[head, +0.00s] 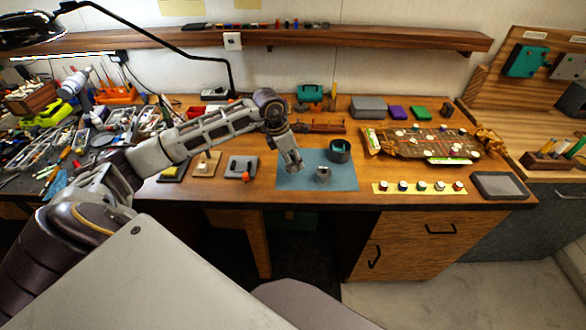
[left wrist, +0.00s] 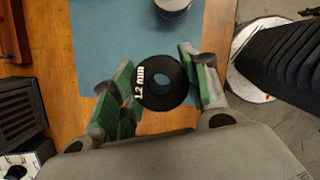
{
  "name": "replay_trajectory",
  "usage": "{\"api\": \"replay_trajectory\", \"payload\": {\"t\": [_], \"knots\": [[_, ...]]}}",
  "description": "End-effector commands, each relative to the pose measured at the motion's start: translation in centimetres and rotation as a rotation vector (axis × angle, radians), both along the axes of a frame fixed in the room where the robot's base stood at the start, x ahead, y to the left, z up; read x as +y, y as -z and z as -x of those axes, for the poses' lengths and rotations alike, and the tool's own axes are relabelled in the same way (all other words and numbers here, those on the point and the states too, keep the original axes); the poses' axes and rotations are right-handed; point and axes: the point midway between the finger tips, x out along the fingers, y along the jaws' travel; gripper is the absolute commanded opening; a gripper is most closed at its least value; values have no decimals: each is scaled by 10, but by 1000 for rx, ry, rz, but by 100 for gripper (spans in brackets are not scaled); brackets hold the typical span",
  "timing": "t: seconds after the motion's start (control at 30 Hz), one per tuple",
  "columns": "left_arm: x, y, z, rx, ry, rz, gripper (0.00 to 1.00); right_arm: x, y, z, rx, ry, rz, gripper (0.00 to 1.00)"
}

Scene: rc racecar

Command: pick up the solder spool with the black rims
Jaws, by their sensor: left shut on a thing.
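The solder spool with the black rims (left wrist: 153,93) shows end-on in the left wrist view, with a round centre hole and "1.2 mm" in white on its rim. My left gripper (left wrist: 155,85) is shut on it, with a green-padded finger on each side. In the head view my left gripper (head: 292,166) is over the left part of the blue mat (head: 340,184); the held spool cannot be made out there. A small grey-white spool-like object (head: 322,173) stands on the mat to its right; a pale object (left wrist: 173,5) also shows at the top of the left wrist view.
A dark round container (head: 339,151) stands at the mat's back right. Several small pots stand on a yellow strip (head: 418,188) further right, before a brown circuit-like board (head: 425,141). Tools crowd the left of the bench. The mat's front right is clear.

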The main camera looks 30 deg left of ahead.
Motion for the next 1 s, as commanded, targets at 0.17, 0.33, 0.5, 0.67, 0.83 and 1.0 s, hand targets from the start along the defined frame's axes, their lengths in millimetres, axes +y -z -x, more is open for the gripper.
{"api": "replay_trajectory", "payload": {"t": [0.17, 0.33, 0.5, 0.67, 0.83, 1.0], "knots": [[-1, -25, -1, -4, 1, 2, 14, 0, 5, 0, 0, 0, 0, 40], [-1, -39, -1, -3, 0, 1, 14, 0, 6, 0, 0, 0, 0, 40], [0, -44, 0, 0, 0, 1, 14, -2, 7, 0, 0, -1, 2, 40], [-1, -45, 0, 0, 0, 1, 14, -4, 7, 0, -1, -2, 4, 40], [-1, -45, 0, 0, 0, 1, 14, -5, 7, 0, 0, -3, 5, 40], [-1, -45, 0, 0, 0, 1, 14, -5, 7, -1, 0, -3, 5, 40]]}}
